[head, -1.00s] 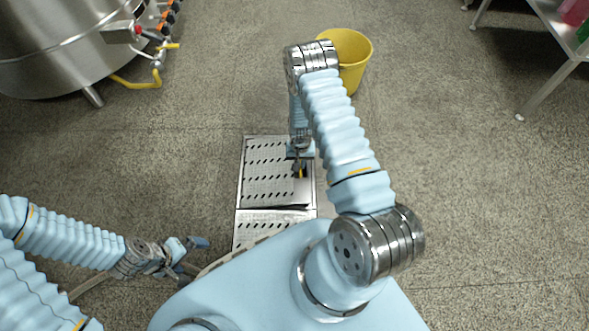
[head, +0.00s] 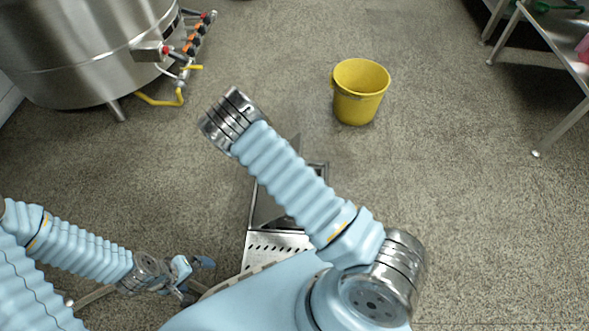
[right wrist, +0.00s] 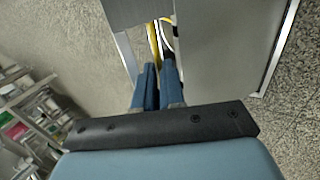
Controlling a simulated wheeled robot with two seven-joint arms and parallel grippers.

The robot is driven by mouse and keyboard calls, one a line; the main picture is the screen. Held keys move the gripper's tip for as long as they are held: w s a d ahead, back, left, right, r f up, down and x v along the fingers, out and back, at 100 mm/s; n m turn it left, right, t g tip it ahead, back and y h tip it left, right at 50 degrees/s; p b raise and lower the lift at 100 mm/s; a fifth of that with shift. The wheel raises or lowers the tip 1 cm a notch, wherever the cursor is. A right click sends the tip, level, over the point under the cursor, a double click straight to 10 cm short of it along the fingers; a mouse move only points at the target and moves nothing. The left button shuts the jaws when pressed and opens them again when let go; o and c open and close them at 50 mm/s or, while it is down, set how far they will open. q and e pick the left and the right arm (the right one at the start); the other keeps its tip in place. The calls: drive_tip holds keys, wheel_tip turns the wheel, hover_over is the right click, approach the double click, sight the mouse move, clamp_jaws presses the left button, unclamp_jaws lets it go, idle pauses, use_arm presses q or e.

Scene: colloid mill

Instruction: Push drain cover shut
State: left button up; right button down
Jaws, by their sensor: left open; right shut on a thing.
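In the head view the floor drain (head: 262,206) shows as a dark open pit with a metal rim, partly behind my right arm. A fixed slotted plate (head: 272,242) lies at its near end. The drain cover is mostly hidden there; in the right wrist view a grey metal panel (right wrist: 222,55), apparently the cover, stands at an angle to the floor. My right gripper (right wrist: 158,70) is shut, with a thin yellow strip at its fingertips, apparently the cover's handle. It is hidden in the head view. My left gripper (head: 200,277) is open and empty, left of the drain.
A yellow bucket (head: 360,91) stands on the floor beyond the drain, to the right. A steel vessel (head: 80,50) with valves is at the upper left. A metal table (head: 550,75) is at the upper right. The floor between is clear.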

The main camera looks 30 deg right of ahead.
drive_tip(key=shift+w+a, duration=0.45)
drive_tip(key=shift+a, duration=0.35)
drive_tip(key=c, duration=1.5)
unclamp_jaws()
drive_tip(key=shift+a+f, duration=0.1)
drive_tip(key=shift+f, duration=0.05)
drive_tip(key=shift+w+a+r, duration=0.1)
drive_tip(key=shift+r, duration=0.4)
drive_tip(key=p+v, duration=0.1)
drive_tip(key=v, duration=1.1)
drive_tip(key=shift+r, duration=0.5)
